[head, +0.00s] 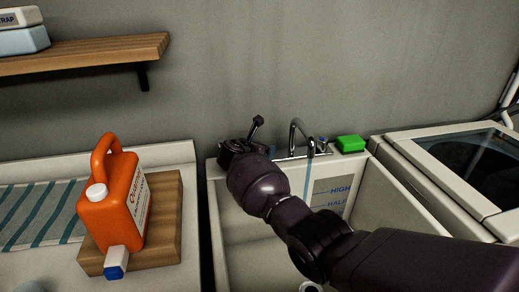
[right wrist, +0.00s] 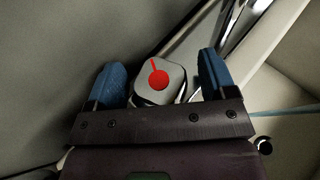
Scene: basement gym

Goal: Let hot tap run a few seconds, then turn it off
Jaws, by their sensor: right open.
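The hot tap's knob (right wrist: 173,75), a grey rounded square with a red dot and red line on top, is in the right wrist view. My right gripper (right wrist: 162,78) is open, with one blue-padded finger on each side of the knob and gaps visible. In the head view my right gripper (head: 238,150) is at the sink's back left corner and hides the knob. The curved metal spout (head: 294,135) is right of it, with a thin bluish stream of water (head: 306,180) falling into the sink (head: 361,212). My left gripper is not in view.
A blue-marked tap (head: 323,140) and a green sponge (head: 350,143) are right of the spout. A washer (head: 407,157) stands right of the sink. An orange jug (head: 118,205) on a wooden block (head: 165,220) is on the left counter. A shelf (head: 90,55) hangs above.

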